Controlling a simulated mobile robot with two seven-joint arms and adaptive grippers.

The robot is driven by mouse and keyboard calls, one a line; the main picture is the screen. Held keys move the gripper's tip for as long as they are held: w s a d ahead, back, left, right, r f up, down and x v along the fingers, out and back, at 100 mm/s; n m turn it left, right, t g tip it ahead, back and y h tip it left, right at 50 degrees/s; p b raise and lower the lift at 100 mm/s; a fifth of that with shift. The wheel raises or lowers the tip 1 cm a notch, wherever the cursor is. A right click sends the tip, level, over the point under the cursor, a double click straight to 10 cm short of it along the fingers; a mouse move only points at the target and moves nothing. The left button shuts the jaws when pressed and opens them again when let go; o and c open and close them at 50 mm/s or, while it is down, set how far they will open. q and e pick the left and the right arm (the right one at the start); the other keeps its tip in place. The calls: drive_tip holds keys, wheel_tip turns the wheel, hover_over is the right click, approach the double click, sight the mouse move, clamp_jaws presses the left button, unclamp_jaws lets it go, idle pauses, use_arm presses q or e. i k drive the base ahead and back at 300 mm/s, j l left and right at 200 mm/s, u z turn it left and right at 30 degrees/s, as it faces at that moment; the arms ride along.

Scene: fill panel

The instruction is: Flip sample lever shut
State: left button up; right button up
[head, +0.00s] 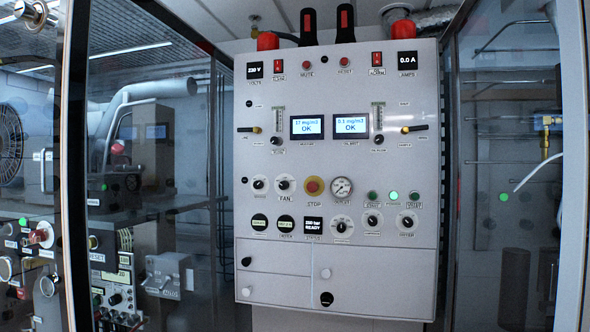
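A grey-white control panel (340,225) fills the middle of the head view. On its right side is a small lever (417,128) with a brass hub and a black handle. The handle points right and is nearly level. The small label under it seems to read SAMPLE, but the print is too small to be sure. A similar lever (247,129) sits on the left side of the panel, its black handle pointing left and nearly level. Neither of my grippers is in view, and nothing covers the levers.
Two lit displays (351,125) reading OK sit between the levers. Knobs, a red STOP button (314,186) and a gauge (341,188) lie below, with drawers (275,254) at the bottom. A glass-fronted cabinet (150,120) stands left, with more glass on the right.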

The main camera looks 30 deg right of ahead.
sight(407, 129)
drive_tip(key=z, duration=1.55)
drive_tip(key=i+j, duration=0.1)
drive_tip(key=j+u, duration=0.05)
drive_tip(key=j, duration=0.05)
